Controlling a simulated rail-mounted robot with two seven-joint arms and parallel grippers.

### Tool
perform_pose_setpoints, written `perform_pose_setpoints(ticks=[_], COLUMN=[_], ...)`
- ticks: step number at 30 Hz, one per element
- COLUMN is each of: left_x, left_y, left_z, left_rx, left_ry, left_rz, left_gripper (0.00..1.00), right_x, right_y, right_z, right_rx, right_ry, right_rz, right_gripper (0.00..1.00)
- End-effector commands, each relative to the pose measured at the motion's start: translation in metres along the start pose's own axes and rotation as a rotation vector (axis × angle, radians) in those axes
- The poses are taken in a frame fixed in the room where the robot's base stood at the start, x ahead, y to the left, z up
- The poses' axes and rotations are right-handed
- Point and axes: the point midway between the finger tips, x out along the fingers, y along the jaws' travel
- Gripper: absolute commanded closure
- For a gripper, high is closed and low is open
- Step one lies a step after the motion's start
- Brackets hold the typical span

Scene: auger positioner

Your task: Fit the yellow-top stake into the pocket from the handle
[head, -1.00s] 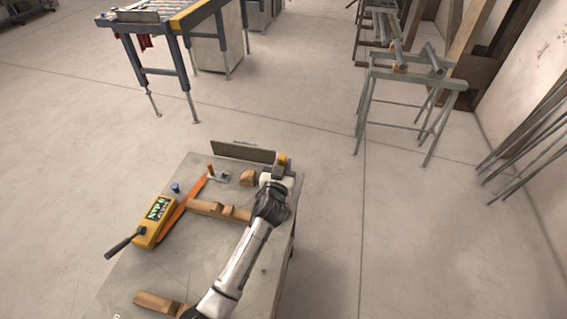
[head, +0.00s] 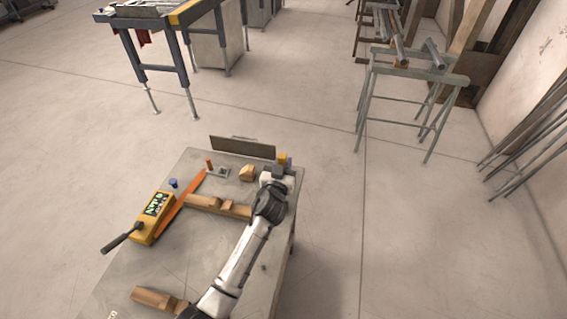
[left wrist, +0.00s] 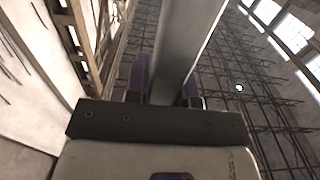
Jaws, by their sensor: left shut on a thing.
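My left gripper (head: 286,165) is at the far right corner of the workbench. A yellow top (head: 282,157), apparently the stake's, shows at its fingertips. In the left wrist view my left gripper (left wrist: 166,92) has purple fingers shut on a grey bar-like stake (left wrist: 187,40), which extends away from the camera. The stake's far end is out of that view. A small grey plate (head: 222,172) with a dark square opening, possibly the pocket, lies on the bench left of the gripper. I cannot tell which part is the handle. My right gripper is not in view.
On the workbench (head: 190,250) are wooden blocks (head: 232,208), an orange bar (head: 184,203), a blue knob-like piece (head: 173,183) and a yellow device (head: 153,217) with a black lever. A dark upright plate (head: 243,148) stands at the far edge.

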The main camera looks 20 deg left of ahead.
Motion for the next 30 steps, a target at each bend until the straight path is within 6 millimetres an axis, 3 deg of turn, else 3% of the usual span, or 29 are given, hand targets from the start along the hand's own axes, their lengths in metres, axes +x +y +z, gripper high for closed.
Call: perform_pose_setpoints(ticks=[12, 30], left_x=[0.0, 0.0], left_y=[0.0, 0.0], left_z=[0.032, 0.033], left_rx=[0.001, 0.0], left_ry=[0.001, 0.001], left_rz=[0.0, 0.0], left_gripper=[1.0, 1.0], right_x=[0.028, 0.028], right_y=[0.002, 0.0], right_z=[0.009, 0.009], right_rx=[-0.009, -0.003], right_ry=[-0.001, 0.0], right_rz=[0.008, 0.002], right_gripper=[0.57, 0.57])
